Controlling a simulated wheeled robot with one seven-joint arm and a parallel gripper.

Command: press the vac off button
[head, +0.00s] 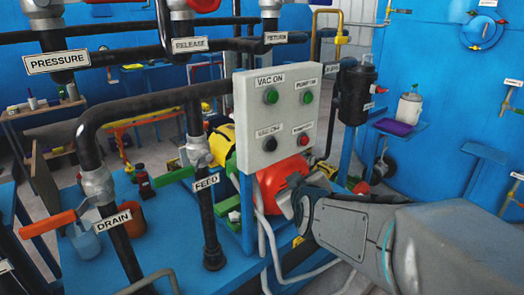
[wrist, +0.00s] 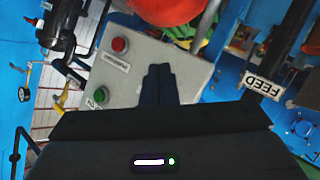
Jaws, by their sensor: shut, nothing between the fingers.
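The vac off button (head: 270,144) is a black round button at the lower left of the light grey control panel (head: 288,120). Its label sits just above it. My gripper (head: 286,203) is below the panel and to the right of this button in the head view. Its tips are not clear there. In the wrist view my gripper (wrist: 158,72) is shut and empty, with its dark fingers over the panel face (wrist: 135,70). The vac off button does not show in that view; the fingers may hide it. I cannot tell whether they touch the panel.
The panel also has a green vac on button (head: 271,96), a green pump on button (head: 308,97) and a red pump off button (head: 304,140). A red rounded body (head: 280,180) sits beneath. Black pipes, including the feed pipe (head: 205,215), stand at the left.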

